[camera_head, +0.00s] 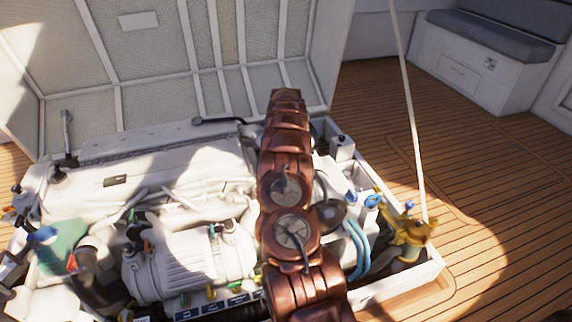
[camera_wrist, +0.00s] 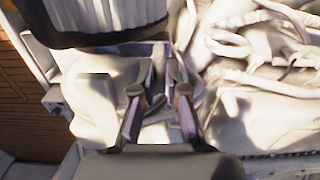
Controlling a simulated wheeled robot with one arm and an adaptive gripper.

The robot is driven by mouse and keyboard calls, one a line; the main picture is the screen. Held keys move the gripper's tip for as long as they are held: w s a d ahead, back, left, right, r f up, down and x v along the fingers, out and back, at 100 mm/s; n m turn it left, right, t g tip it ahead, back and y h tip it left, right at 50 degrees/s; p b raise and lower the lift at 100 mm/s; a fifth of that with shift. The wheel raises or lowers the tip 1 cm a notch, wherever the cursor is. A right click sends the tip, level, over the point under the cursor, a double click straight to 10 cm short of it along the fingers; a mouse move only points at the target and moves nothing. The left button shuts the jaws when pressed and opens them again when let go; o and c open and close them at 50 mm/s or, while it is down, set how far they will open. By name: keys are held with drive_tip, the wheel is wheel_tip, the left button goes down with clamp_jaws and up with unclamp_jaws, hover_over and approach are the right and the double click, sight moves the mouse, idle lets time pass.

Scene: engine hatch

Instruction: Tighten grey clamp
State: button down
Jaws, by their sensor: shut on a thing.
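My gripper (camera_wrist: 160,75) reaches into the engine bay in the wrist view, with its two fingers pointing away from the camera. It is shut on a small part between the fingers, mostly hidden by them. I cannot tell for sure whether this part is the grey clamp, and I cannot pick that clamp out elsewhere. In the head view my copper-coloured arm stretches over the engine and hides the gripper and what it holds.
The white engine (camera_head: 195,262) fills the open hatch, with hoses and small coloured handles around it. The raised hatch lid (camera_head: 225,45) stands behind. A yellow fitting (camera_head: 408,232) and blue hoses (camera_head: 357,250) are at right. A thin pole (camera_head: 408,100) rises beside the hatch.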

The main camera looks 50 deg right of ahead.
drive_tip(key=shift+m, duration=0.4)
drive_tip(key=c, duration=1.2)
unclamp_jaws()
drive_tip(key=shift+r, duration=0.15)
wheel_tip(320, 180, up, 12)
